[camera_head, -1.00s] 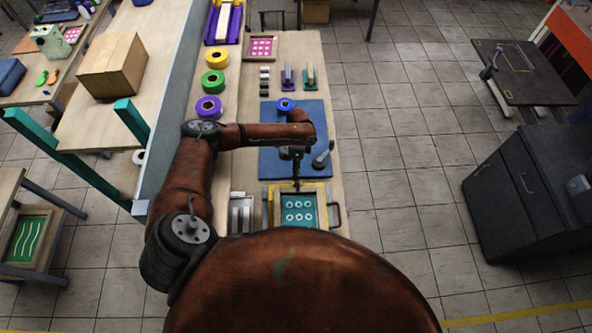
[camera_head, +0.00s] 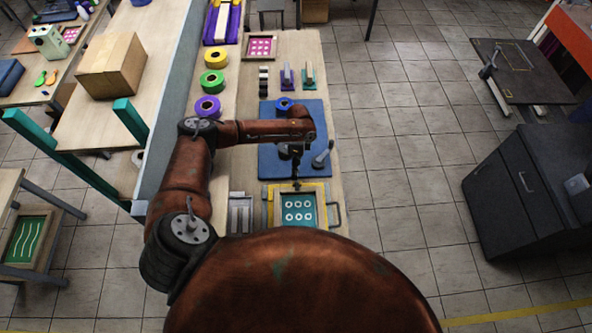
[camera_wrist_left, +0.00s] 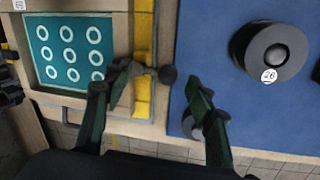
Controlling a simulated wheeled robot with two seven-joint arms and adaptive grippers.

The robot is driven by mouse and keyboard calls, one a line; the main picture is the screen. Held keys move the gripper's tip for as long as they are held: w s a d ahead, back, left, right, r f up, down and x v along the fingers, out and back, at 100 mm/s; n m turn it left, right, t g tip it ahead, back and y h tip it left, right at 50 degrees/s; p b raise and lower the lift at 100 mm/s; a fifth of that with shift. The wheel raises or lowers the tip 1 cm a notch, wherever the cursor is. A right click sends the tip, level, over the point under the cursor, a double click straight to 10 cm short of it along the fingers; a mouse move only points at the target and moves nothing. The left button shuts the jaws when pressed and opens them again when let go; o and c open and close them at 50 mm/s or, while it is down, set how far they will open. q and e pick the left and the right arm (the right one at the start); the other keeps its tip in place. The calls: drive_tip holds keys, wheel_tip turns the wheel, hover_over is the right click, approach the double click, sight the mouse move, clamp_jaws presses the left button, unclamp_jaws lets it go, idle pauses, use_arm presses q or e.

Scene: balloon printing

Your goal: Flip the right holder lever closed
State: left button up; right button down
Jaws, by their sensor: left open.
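My left gripper (camera_head: 296,177) hangs over the near edge of the blue base plate (camera_head: 266,165), beside the frame with the teal screen (camera_head: 299,208). In the left wrist view the gripper (camera_wrist_left: 161,78) has its two fingers apart. A small lever with a dark round knob (camera_wrist_left: 167,74) shows between the fingertips, close to the left finger, by the yellow strip (camera_wrist_left: 144,50) at the frame's edge. It looks like a holder lever; the left finger partly covers its arm, and I cannot tell whether they touch. My right gripper is not in view.
A grey upright handle (camera_head: 322,158) stands on the blue plate's right side. A black cylinder marked 26 (camera_wrist_left: 270,52) stands close right of the fingers in the wrist view. Purple, green and yellow rolls line the bench's left.

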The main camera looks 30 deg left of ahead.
use_arm(q)
wheel_tip(320, 180, up, 10)
drive_tip(key=w, duration=0.1)
drive_tip(key=shift+w+a, duration=0.35)
drive_tip(key=shift+w, duration=0.05)
drive_tip(key=shift+f, duration=0.1)
